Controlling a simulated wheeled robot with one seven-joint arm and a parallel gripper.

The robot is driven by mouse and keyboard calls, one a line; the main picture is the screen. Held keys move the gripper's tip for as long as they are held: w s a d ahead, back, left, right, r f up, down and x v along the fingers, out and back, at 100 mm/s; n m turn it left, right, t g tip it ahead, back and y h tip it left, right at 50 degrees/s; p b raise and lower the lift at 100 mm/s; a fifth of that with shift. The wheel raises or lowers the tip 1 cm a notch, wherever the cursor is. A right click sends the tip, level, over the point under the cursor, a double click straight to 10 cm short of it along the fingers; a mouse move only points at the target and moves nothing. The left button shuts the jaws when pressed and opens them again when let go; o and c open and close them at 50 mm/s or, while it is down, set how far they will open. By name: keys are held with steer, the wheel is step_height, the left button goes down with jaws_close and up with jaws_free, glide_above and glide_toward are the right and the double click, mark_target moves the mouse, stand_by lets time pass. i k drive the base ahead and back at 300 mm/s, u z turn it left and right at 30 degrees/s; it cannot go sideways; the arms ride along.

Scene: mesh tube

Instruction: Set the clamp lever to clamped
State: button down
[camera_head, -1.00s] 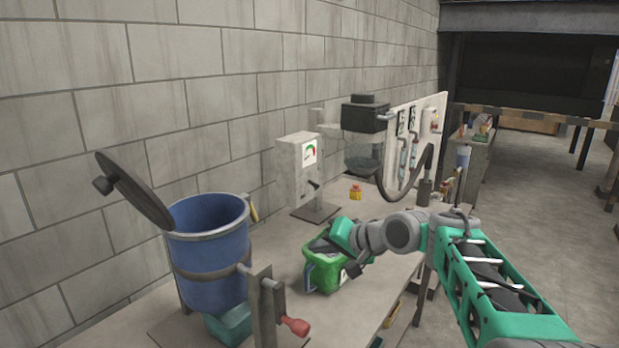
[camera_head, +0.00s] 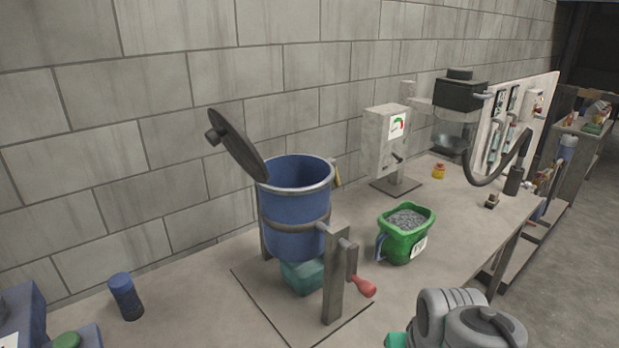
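A blue drum (camera_head: 292,222) hangs in a grey stand, with its dark round lid (camera_head: 237,146) tilted open at the upper left. A lever with a red handle (camera_head: 364,287) sits on the right side of the stand, its red end pointing down to the right. This may be the clamp lever; no label shows on it. My arm shows only at the bottom right edge, as grey joints and a bit of green. My gripper's fingers are out of the picture, so their state is hidden.
A green bucket (camera_head: 404,252) of grey granules stands on the bench right of the drum. A teal block (camera_head: 304,274) lies under the drum. A blue cylinder (camera_head: 125,297) stands at the left. A grey gauge box (camera_head: 386,140) and a black-topped machine (camera_head: 460,93) stand behind.

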mark_target(335, 181)
steer(key=u, duration=1.95)
steer(key=k, duration=0.4)
steer(key=z, duration=0.35)
